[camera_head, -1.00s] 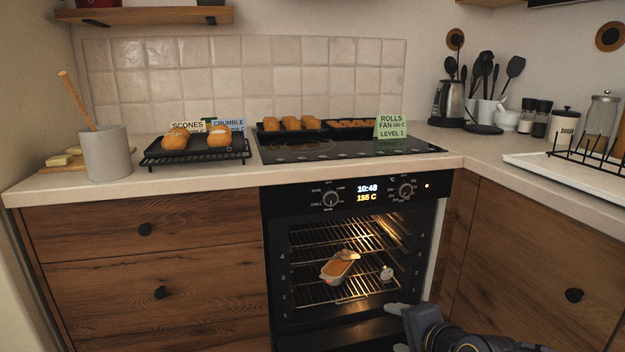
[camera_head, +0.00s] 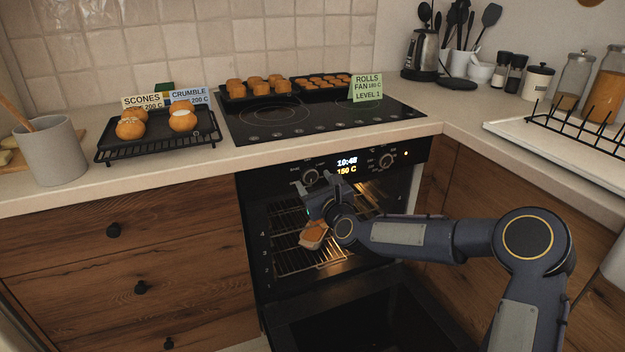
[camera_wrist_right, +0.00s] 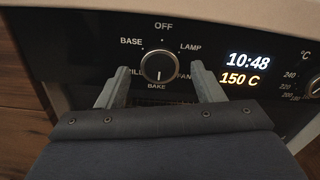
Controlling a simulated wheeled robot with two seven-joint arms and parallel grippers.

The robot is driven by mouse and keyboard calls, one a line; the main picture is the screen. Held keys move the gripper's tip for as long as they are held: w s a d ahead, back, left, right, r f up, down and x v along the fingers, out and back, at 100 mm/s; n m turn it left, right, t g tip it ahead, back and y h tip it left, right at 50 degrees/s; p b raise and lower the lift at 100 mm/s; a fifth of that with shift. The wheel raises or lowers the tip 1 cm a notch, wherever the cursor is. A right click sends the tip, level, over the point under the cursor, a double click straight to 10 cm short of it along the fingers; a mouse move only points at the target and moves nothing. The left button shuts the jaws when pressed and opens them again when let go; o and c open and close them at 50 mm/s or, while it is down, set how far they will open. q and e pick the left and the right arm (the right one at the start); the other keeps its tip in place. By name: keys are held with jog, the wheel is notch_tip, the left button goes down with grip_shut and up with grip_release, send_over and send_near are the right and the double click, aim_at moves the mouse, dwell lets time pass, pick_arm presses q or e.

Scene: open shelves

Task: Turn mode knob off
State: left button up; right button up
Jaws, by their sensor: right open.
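The mode knob (camera_head: 310,177) is the left round knob on the black oven panel. In the right wrist view the mode knob (camera_wrist_right: 158,66) has its white mark pointing down at BAKE. The label OFF (camera_wrist_right: 163,26) is straight above it. My right gripper (camera_wrist_right: 160,80) is open, with one finger on each side of the knob; I cannot tell whether they touch it. In the head view the right gripper (camera_head: 325,183) is just below and right of the knob, at the panel. My left gripper is not in view.
The oven door (camera_head: 345,312) hangs open below my right arm. The temperature knob (camera_head: 386,161) is right of the display (camera_head: 347,165). The counter above holds a black rack (camera_head: 160,150) with buns.

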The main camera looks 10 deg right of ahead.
jog(key=shift+w+a, duration=0.15)
jog(key=shift+w, duration=0.65)
jog(key=c, duration=1)
